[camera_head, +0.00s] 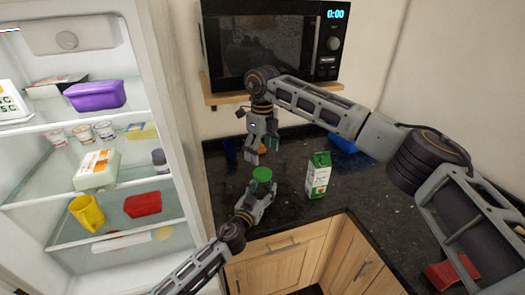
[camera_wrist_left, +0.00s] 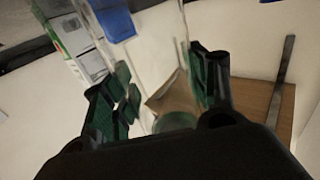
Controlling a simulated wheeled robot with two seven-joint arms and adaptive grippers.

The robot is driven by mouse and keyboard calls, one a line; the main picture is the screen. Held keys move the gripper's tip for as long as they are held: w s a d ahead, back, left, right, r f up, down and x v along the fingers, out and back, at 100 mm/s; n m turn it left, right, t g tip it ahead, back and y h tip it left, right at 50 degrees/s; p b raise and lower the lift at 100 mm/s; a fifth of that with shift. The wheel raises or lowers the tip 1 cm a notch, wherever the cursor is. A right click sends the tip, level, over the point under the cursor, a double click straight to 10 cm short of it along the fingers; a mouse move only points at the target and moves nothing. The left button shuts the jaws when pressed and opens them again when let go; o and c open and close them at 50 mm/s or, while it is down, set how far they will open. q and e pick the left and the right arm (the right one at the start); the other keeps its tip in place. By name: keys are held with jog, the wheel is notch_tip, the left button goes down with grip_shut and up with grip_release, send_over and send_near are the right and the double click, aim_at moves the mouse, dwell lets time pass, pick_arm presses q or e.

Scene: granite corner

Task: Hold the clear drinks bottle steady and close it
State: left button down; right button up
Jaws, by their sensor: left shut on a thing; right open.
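A round green cap (camera_head: 262,174) shows at the top of the space between my left gripper's fingers, at the counter's front. The clear bottle's body is hard to make out; I cannot tell how the cap sits on it. My left gripper (camera_head: 262,196) is shut on the bottle from the front. In the left wrist view its green-padded fingers (camera_wrist_left: 165,88) stand either side of a see-through shape, with a round green part (camera_wrist_left: 175,122) low between them. My right gripper (camera_head: 258,150) is open, pointing down above the green cap and apart from it.
A green and white carton (camera_head: 319,176) stands close to the right of the bottle. Blue items (camera_head: 343,143) lie behind on the dark counter (camera_head: 370,200). A microwave (camera_head: 270,45) hangs above; an open fridge (camera_head: 185,130) is at left. A red object (camera_head: 450,272) lies far right.

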aim_at(263, 173)
jog(key=n, duration=0.8)
jog(key=shift+d, duration=0.1)
jog(key=n, duration=0.4)
jog(key=shift+n, duration=2)
jog(key=shift+f, duration=0.1)
jog(key=shift+f, duration=3.9)
